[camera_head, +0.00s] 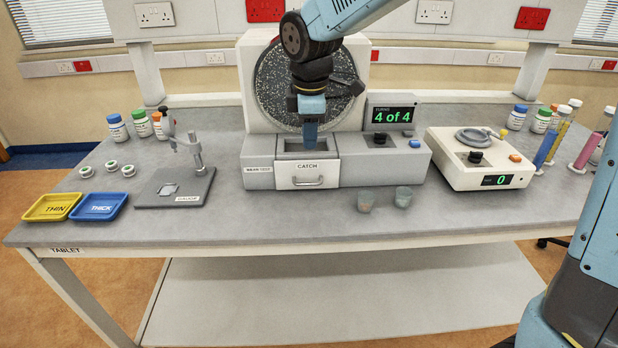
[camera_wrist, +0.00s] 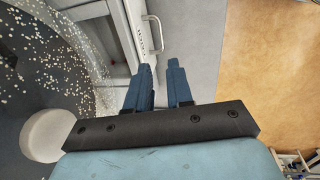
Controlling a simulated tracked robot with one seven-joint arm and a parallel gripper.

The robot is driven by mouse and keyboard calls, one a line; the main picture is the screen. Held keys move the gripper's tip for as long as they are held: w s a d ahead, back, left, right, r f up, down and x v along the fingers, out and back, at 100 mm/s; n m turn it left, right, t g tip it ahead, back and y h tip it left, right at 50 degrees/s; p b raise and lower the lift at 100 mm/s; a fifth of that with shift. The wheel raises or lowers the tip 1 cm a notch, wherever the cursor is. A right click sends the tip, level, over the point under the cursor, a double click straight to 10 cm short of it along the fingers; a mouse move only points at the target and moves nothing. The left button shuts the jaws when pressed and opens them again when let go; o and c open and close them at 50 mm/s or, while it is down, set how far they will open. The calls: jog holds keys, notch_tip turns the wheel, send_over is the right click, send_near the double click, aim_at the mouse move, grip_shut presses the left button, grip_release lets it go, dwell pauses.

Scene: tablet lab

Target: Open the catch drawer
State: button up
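The catch drawer (camera_head: 296,173) has a white front marked CATCH and sits low in the middle of the grey machine. It looks shut, its front about flush with the base. Its bar handle (camera_head: 307,183) is on the front; the handle also shows in the wrist view (camera_wrist: 153,35), beyond the fingertips. My gripper (camera_head: 309,143) points down over the recess just behind the drawer front, above the handle. In the wrist view my gripper (camera_wrist: 160,72) has its two blue fingers apart with nothing between them. It does not touch the handle.
The machine's display (camera_head: 391,116) reads 4 of 4. A gauge stand (camera_head: 175,185) and yellow and blue trays (camera_head: 98,206) are at left. The tabletop directly before the drawer is clear.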

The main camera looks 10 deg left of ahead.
aim_at(309, 183)
jog(key=f, duration=0.4)
jog(key=w+f, duration=0.1)
jog(key=f, duration=0.3)
jog(key=w+f, duration=0.1)
jog(key=f, duration=0.4)
jog(key=shift+w+a+f, duration=0.1)
jog(key=shift+w+a, duration=0.05)
jog(key=shift+a, duration=0.05)
jog(key=shift+c, duration=0.5)
grip_shut()
dwell(0.5)
